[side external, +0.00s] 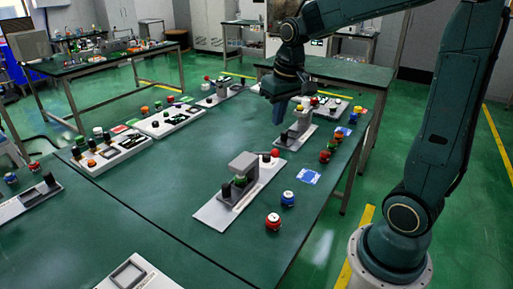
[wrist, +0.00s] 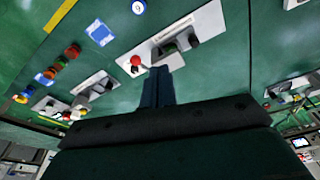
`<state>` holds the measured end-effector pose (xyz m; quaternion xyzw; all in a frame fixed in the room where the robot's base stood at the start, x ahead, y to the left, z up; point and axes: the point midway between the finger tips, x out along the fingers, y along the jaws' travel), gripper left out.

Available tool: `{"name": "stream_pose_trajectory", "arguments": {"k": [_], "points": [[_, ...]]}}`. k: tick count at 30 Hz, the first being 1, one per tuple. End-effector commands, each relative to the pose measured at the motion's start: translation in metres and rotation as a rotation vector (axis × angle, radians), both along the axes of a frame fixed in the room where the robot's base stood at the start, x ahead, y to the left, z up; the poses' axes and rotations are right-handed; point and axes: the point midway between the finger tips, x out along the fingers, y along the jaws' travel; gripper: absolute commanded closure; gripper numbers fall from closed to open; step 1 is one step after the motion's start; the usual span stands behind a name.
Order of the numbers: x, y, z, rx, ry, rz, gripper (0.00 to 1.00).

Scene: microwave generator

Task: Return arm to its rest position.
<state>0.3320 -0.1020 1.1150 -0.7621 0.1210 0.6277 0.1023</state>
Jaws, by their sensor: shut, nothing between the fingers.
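My gripper (side external: 281,110) hangs below my dark green arm, above the far part of the green table (side external: 160,205) in the side external view. Its blue fingers are together with nothing between them. The closed fingers also show in the wrist view (wrist: 158,80), pointing toward the tabletop. In the wrist view a red ball (wrist: 135,60) on a grey station appears just beyond the fingertips. I cannot tell how high the fingers are above the table.
Another station (side external: 299,125) stands near the gripper. Several white trays (side external: 110,150) line the far left. Bare tabletop lies left of centre.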

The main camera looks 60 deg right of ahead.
Motion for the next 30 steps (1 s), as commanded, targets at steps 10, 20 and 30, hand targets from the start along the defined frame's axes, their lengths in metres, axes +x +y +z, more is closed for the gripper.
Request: {"name": "stream_pose_trajectory", "arguments": {"k": [10,20,30], "points": [[-0.056,0.051,0.030,-0.030,-0.113,0.121,1.00],[-0.113,0.085,0.037,-0.046,-0.218,0.234,1.00],[-0.150,0.101,0.030,-0.051,-0.291,0.310,1.00]]}}
